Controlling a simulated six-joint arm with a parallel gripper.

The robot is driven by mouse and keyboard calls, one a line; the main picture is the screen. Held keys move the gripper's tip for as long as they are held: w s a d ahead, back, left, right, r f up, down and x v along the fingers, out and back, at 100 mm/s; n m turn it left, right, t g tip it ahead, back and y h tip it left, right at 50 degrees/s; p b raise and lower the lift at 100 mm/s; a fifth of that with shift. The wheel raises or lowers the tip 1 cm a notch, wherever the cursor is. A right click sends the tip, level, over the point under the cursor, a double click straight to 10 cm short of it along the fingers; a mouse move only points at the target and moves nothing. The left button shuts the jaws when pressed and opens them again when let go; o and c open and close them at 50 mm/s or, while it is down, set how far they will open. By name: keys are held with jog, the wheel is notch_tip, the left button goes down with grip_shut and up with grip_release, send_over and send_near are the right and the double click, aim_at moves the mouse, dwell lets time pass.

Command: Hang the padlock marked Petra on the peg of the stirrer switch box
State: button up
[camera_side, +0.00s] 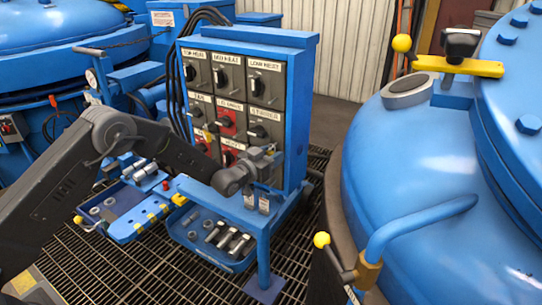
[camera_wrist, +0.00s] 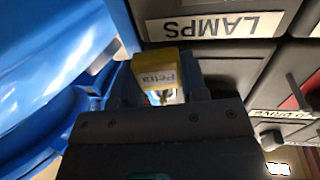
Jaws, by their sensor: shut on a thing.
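The yellow padlock marked Petra (camera_wrist: 157,72) is between the fingers of my gripper (camera_wrist: 160,88) in the wrist view, and the gripper is shut on it. The name reads upside down there. In the side view my gripper (camera_side: 268,163) is close to the lower right of the switch panel, below the stirrer switch box (camera_side: 266,132). The padlock cannot be made out in the side view. The stirrer box is dark with a black knob and is in the right column, middle row. Its peg cannot be made out.
The box labelled LAMPS (camera_wrist: 217,25) is beside the padlock in the wrist view. Small tags or locks (camera_side: 257,202) hang below the panel. A blue tray (camera_side: 211,240) with metal parts is under it. The blue furnace vessel (camera_side: 430,160) stands at right.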

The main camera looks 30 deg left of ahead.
jog(key=o, duration=0.9)
jog(key=shift+s, duration=0.1)
jog(key=s+a, duration=0.2)
jog(key=s, duration=1.1)
jog(key=s+a+r+n+g+y, duration=0.1)
jog(key=s+a+r+g, duration=0.15)
jog(key=s+r, duration=0.35)
jog(key=s+a+r+g+y, duration=0.1)
jog(key=s+r+g+y, duration=0.15)
jog(key=r, duration=0.55)
jog(key=s+r+g, duration=0.1)
jog(key=s+g, duration=0.1)
jog(key=s, duration=0.6)
jog(key=s+r+g, duration=0.1)
jog(key=s+g, duration=0.1)
jog(key=s, duration=0.6)
jog(key=s+n+g, duration=0.1)
jog(key=s+g, duration=0.2)
jog(key=s, duration=0.5)
jog(key=shift+s+a+r, duration=0.1)
jog(key=shift+s+r, duration=0.3)
